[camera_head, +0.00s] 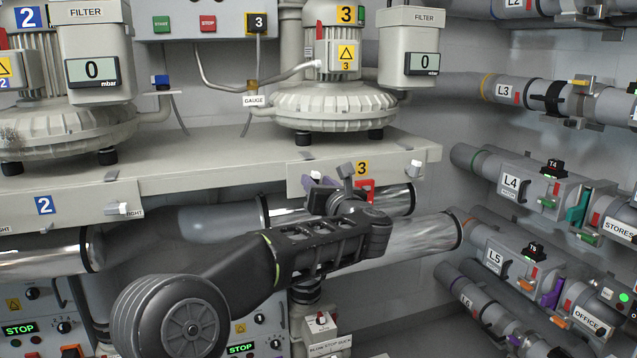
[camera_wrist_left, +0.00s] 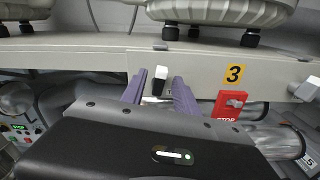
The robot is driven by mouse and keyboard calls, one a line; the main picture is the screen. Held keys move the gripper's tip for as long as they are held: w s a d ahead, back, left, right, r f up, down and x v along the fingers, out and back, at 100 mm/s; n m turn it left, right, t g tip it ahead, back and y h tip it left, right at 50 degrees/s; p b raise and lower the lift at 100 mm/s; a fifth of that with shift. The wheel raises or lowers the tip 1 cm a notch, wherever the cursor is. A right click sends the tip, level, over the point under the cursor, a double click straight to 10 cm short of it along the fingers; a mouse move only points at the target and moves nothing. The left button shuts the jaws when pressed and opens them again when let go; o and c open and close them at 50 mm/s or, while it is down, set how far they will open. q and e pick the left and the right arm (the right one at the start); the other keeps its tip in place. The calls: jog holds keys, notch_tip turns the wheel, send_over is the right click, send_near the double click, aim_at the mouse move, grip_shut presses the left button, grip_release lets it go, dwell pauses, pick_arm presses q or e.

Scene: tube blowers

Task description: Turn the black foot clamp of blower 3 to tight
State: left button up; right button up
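Blower 3 (camera_head: 335,108) stands on the shelf on black feet. On the shelf's front edge below it, a small clamp handle (camera_wrist_left: 159,80), pale on top and dark underneath, shows in the left wrist view. My left gripper (camera_head: 332,182) is in front of it; its two purple-grey fingers (camera_wrist_left: 160,91) stand open, one on each side of the handle. A narrow gap shows beside the handle; contact cannot be told. In the head view the fingers and wrist largely hide this clamp. A second pale clamp handle (camera_head: 415,168) is at the right end of the edge. My right gripper is not in view.
A yellow 3 label (camera_head: 362,168) and a red stop plate (camera_head: 365,189) are just right of my gripper. The shelf (camera_head: 225,160) overhangs large grey pipes (camera_head: 425,236). Labelled pipes with valves, such as L4 (camera_head: 511,183), line the right wall.

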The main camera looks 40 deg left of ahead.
pick_arm(q)
grip_shut()
jog(key=shift+m, duration=0.3)
dwell(0.6)
jog(key=shift+w+d+m, duration=0.15)
jog(key=shift+m, duration=1.05)
jog(key=m+p, duration=0.1)
jog(key=m, duration=0.3)
jog(key=m+p, duration=0.1)
jog(key=m, duration=0.3)
jog(key=f+m+p, duration=0.1)
jog(key=m, duration=0.4)
jog(key=shift+w+d+f+p, duration=0.1)
jog(key=shift+w+d+p, duration=0.15)
jog(key=shift+p, duration=0.15)
